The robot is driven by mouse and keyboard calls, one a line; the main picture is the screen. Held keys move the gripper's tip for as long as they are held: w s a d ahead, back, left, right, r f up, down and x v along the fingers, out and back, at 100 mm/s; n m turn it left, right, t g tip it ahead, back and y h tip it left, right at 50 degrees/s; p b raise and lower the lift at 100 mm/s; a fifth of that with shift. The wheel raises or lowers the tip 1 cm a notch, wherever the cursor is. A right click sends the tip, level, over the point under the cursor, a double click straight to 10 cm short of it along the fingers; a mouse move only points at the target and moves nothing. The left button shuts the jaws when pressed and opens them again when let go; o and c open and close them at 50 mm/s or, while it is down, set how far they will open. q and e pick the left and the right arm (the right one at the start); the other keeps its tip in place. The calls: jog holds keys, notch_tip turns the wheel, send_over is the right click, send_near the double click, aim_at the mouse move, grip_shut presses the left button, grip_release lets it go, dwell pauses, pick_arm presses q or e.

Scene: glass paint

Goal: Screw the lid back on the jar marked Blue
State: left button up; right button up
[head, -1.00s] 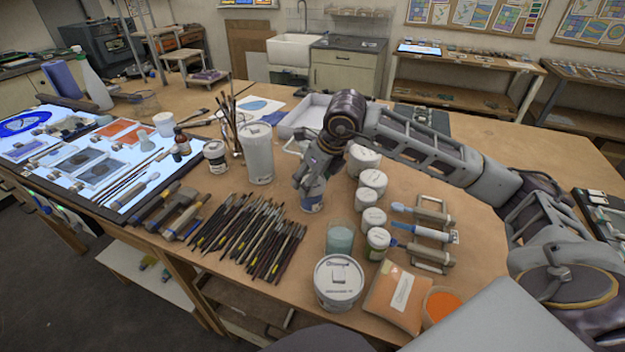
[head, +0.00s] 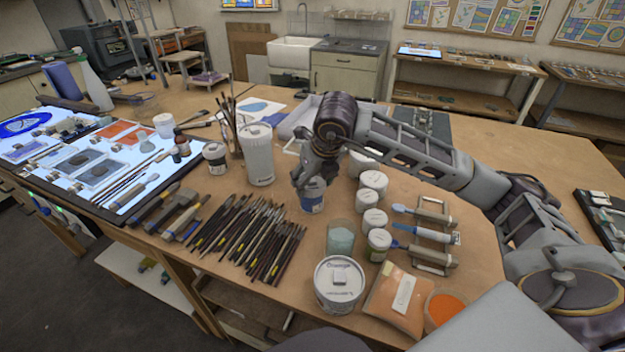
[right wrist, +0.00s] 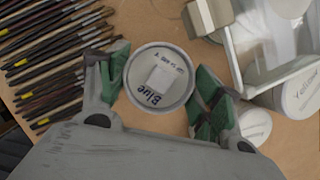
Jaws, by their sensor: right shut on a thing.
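The Blue jar (head: 312,199) stands upright on the table in the head view, with its top partly hidden by my right gripper (head: 306,174). In the right wrist view the round white lid (right wrist: 157,101), marked "Blue" and with a square knob, lies between the green finger pads of my right gripper (right wrist: 160,92). The fingers are on both sides of its rim, shut on it. The lid is over the jar; whether it sits level on the rim or is threaded cannot be told. My left gripper is out of view.
Paint brushes (head: 245,232) lie left of the jar. White-lidded jars (head: 373,183) stand close on the right. A glass of pale liquid (head: 340,239) and the Orange jar (head: 339,286) stand in front.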

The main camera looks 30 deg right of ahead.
jog(key=shift+f, duration=0.15)
jog(key=shift+a+m+h, duration=0.1)
jog(key=shift+m+h, duration=0.5)
jog(key=shift+m, duration=1.1)
jog(key=shift+m+g+h, duration=0.3)
jog(key=shift+m, duration=0.5)
